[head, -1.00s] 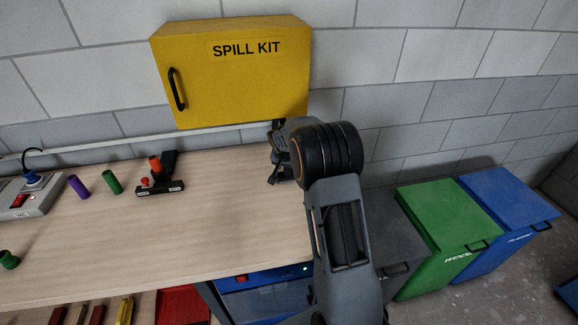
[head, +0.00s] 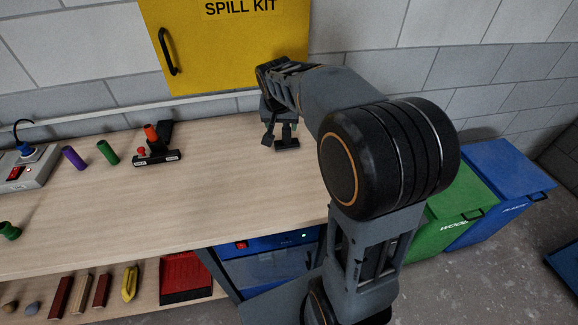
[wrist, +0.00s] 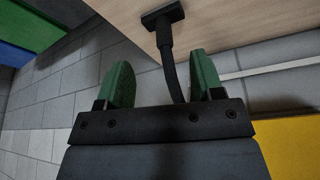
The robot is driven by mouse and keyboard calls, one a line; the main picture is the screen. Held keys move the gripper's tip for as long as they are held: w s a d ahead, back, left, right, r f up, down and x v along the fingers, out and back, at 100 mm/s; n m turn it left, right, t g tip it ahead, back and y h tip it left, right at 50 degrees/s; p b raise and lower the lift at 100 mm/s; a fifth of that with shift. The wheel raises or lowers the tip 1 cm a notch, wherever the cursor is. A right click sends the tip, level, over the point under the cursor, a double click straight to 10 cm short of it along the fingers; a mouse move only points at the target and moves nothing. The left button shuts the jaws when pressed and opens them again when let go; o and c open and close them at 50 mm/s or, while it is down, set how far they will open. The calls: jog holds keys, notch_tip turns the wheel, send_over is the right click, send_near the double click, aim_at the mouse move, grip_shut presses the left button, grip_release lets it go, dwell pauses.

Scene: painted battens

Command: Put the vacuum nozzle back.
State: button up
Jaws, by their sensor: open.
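A black nozzle with a flat foot (wrist: 163,15) and a thin stem shows in the wrist view. The stem runs from the foot to between my fingers. In the head view, the dark foot (head: 287,143) shows at the back right of the wooden bench, below my gripper (head: 281,122). My gripper is open, with its green-padded fingers (wrist: 163,80) apart on either side of the stem. I cannot tell whether either finger touches it. My wrist hides part of the stem.
A yellow spill kit cabinet (head: 222,45) hangs close behind my gripper. A black stand with an orange cylinder (head: 157,158), a green cylinder (head: 108,152) and a purple cylinder (head: 74,158) are at the left. The middle bench is clear. Green (head: 462,205) and blue (head: 500,190) bins stand right.

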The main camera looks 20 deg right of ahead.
jog(key=s+a+f+n+y, duration=0.1)
jog(key=s+a+n, duration=0.1)
jog(key=s, duration=0.8)
jog(key=s+a+f+n+y, duration=0.1)
jog(key=s+a+n, duration=0.2)
jog(key=s, duration=0.6)
jog(key=shift+s+a+n, duration=0.3)
jog(key=shift+s+a, duration=0.05)
jog(key=shift+a, duration=0.3)
